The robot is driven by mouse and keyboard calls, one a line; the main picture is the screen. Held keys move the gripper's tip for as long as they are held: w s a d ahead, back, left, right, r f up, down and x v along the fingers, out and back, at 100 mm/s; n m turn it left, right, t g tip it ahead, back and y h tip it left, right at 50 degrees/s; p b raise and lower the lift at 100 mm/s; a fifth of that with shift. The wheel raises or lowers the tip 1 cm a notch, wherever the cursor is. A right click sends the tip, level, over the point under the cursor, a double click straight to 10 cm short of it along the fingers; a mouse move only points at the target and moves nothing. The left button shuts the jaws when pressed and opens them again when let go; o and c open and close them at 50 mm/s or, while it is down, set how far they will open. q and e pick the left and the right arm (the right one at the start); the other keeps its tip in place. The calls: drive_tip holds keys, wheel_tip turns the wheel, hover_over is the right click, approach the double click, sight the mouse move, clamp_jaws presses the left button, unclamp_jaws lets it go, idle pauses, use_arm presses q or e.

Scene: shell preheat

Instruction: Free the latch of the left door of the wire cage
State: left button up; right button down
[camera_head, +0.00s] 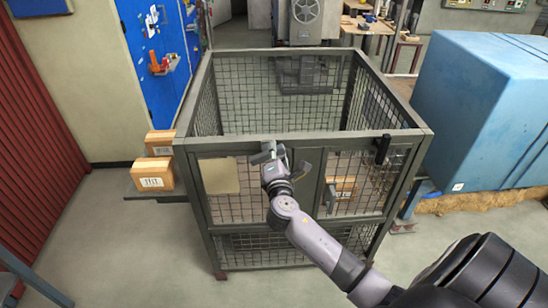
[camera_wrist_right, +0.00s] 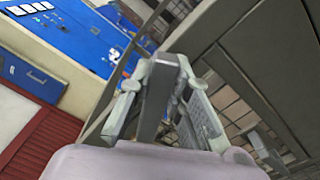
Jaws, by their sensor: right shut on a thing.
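The wire cage (camera_head: 309,140) stands in the middle of the head view, open at the top, with a dark grey frame. Its left door (camera_head: 240,198) is mesh with a beige plate (camera_head: 219,176). My right gripper (camera_head: 268,154) is at the top of this door, just under the front rail. It is shut on a dark grey bar, seemingly the left door's latch. In the right wrist view this bar (camera_wrist_right: 155,100) stands between the fingers; its lower end is hidden by the gripper. My left gripper is not in view.
A black handle (camera_head: 383,149) sits at the top of the cage's right front. Cardboard boxes (camera_head: 153,174) stand left of the cage, and a large blue block (camera_head: 485,105) stands to its right.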

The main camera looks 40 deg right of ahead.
drive_tip(key=m+b, duration=0.1)
drive_tip(key=f+m+b, duration=0.1)
drive_tip(key=shift+d+m, duration=0.1)
drive_tip(key=shift+m, duration=0.2)
drive_tip(key=shift+f+m+b, duration=0.15)
drive_tip(key=shift+m+b, duration=0.9)
drive_tip(key=shift+m, duration=0.35)
drive_tip(key=c, duration=1.5)
unclamp_jaws()
drive_tip(key=shift+s, duration=0.1)
drive_tip(key=shift+s, duration=0.2)
drive_tip(key=v, duration=1.1)
drive_tip(key=shift+s, duration=0.25)
